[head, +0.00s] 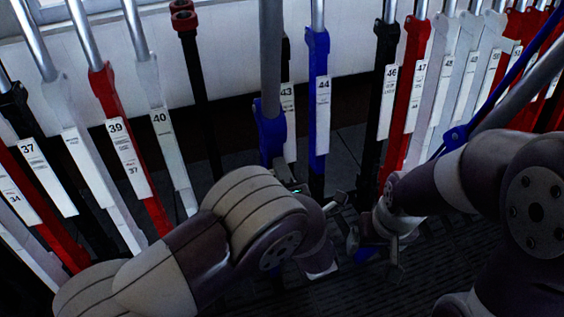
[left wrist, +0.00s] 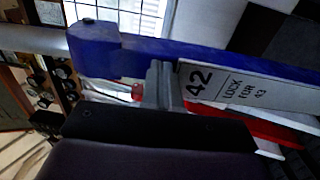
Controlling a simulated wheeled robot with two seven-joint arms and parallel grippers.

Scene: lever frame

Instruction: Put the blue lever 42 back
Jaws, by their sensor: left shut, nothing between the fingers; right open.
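The blue lever 42 (left wrist: 130,55) crosses the upper part of the left wrist view, with its white plate reading "42 LOCK FOR 43". In the head view, I take it to be the blue lever (head: 270,135) beside lever 43, which it partly covers; its plate does not show there. It seems to stand out from its neighbours towards me. My right gripper (head: 378,240) is open and empty.
Blue lever 44 (head: 317,95), white-plated lever 43 (head: 288,110) and black lever 46 (head: 384,85) stand close by. Red lever 39 (head: 122,135) and white lever 40 (head: 165,130) are left. Another blue lever (head: 500,85) leans near my right arm.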

